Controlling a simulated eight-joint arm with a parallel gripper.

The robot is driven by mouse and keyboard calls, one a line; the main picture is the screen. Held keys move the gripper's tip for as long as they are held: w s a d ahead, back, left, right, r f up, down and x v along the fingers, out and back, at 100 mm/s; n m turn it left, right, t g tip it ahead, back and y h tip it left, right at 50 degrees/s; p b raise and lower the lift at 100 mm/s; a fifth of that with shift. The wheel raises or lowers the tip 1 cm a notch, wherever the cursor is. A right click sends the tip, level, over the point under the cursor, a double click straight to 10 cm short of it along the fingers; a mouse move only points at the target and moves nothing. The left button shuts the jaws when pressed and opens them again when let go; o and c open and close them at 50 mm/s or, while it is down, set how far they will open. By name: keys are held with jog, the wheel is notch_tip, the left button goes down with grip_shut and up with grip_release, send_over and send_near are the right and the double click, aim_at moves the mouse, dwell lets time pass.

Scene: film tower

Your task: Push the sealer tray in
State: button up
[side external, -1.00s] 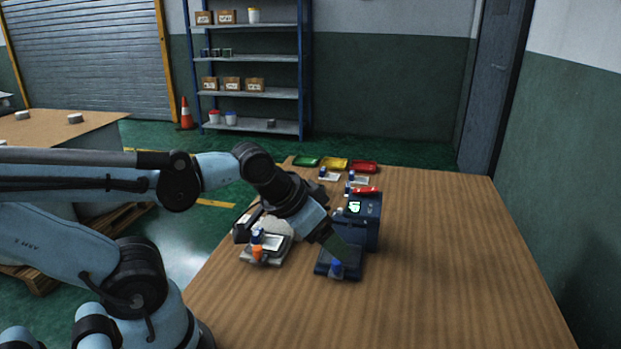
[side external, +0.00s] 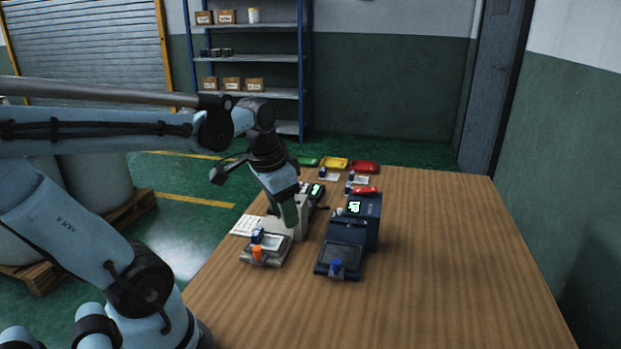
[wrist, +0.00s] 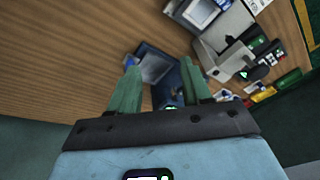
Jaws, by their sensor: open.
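A dark blue machine (side external: 362,220) with a lit green display stands on the table. Its dark tray (side external: 328,262), with a blue knob (side external: 337,266) at the front, sticks out towards the camera. Left of it is a white machine (side external: 298,222) with a grey tray (side external: 250,255) out in front and an orange knob (side external: 258,253). I cannot tell which machine is the sealer. My gripper (side external: 288,220) is open and empty, raised and overlapping the white machine in the side view. In the wrist view, the blue machine's tray (wrist: 157,68) shows below, between the green fingers.
Green, yellow (side external: 335,163) and red trays (side external: 364,167) lie at the table's far edge, with small white cards and blue-topped items before them. A paper sheet (side external: 246,225) lies left of the white machine. The right side of the wooden table (side external: 450,250) is clear.

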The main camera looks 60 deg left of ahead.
aim_at(257, 248)
jog(key=s+a+g+h, duration=0.1)
jog(key=s+a+g, duration=0.25)
jog(key=a, duration=0.25)
jog(key=shift+t, duration=0.45)
jog(key=shift+s+f, duration=0.1)
jog(key=shift+f, duration=5.45)
jog(key=shift+c, duration=0.3)
grip_shut()
